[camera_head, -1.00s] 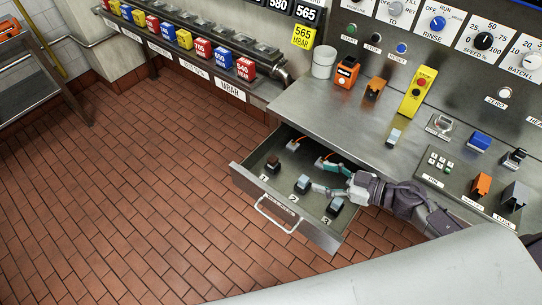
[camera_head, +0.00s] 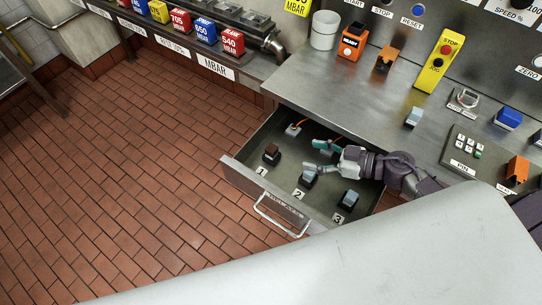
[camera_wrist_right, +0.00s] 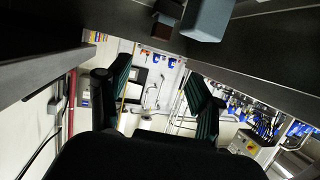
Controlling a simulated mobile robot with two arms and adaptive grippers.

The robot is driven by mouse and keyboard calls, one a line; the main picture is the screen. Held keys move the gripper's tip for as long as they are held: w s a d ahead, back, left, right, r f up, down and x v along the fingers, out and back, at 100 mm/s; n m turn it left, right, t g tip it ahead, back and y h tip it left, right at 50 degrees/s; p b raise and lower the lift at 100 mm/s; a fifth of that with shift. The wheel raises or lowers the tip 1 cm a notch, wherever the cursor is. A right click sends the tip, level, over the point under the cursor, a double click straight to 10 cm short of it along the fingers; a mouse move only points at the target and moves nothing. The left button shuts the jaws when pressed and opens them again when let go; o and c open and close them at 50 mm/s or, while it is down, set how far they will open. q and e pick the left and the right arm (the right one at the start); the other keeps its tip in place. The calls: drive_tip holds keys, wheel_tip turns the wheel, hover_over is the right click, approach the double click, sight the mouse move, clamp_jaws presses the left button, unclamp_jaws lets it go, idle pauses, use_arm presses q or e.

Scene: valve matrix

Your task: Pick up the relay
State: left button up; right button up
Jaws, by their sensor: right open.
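The open drawer (camera_head: 237,172) holds a brown-topped block (camera_head: 271,153) by label 1, a grey-blue block (camera_head: 308,177) by label 2 and another grey-blue block (camera_head: 347,199) by label 3. I cannot tell which one is the relay. My right gripper (camera_head: 315,156) is inside the drawer area, open and empty, its lower finger just behind and partly over the block by label 2. In the right wrist view its two fingers (camera_wrist_right: 152,98) are apart. A grey-blue block (camera_wrist_right: 207,18) and a brown block (camera_wrist_right: 167,12) show beyond them at the top. My left gripper is not in view.
A small connector with an orange wire (camera_head: 293,130) lies at the drawer's back. The steel counter (camera_head: 340,85) above carries an orange box (camera_head: 352,40), a yellow stop pendant (camera_head: 440,62) and a white cup (camera_head: 324,31). The tiled floor (camera_head: 120,190) at left is clear.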

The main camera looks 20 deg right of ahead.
sight(274, 149)
drive_tip(key=shift+w+a+f, duration=0.2)
drive_tip(key=shift+f, duration=0.2)
drive_tip(key=x, duration=0.7)
drive_tip(key=shift+w+a+p, duration=0.1)
drive_tip(key=shift+p, duration=0.25)
drive_tip(key=shift+f+x, duration=0.15)
drive_tip(key=shift+x, duration=1.35)
drive_tip(key=shift+f+x, duration=0.15)
drive_tip(key=shift+x, duration=1.4)
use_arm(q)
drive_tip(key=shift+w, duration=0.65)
use_arm(e)
drive_tip(key=shift+d, duration=0.2)
drive_tip(key=shift+c, duration=0.2)
clamp_jaws()
